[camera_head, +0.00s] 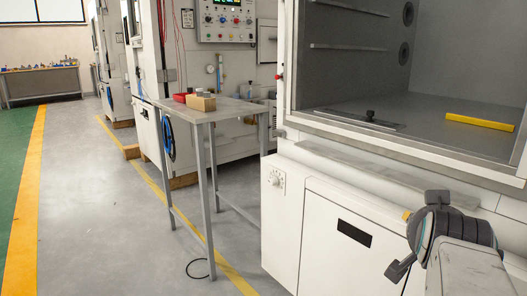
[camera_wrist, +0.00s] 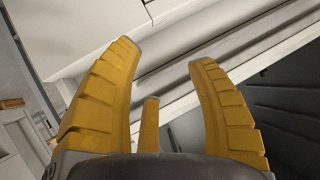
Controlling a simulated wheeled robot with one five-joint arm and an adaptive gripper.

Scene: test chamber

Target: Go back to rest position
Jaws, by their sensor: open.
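My gripper (camera_wrist: 162,54) shows in the wrist view with its yellow ribbed fingers spread apart. It is open and nothing is between the fingers. Behind the fingers, the wrist view shows pale panels and the edge of the chamber. In the head view, my arm reaches in from the lower right in front of the white test chamber (camera_head: 335,206). The fingers are mostly hidden there, with only a small yellow part showing. A yellow bar (camera_head: 480,122) lies on the grey floor inside the open chamber, apart from my gripper.
A grey metal table (camera_head: 225,108) stands left of the chamber, with a red bin (camera_head: 181,98) and a cardboard box (camera_head: 201,102) on it. A control panel (camera_head: 226,20) is behind it. The grey floor (camera_head: 90,215) at left is clear, beside a yellow line.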

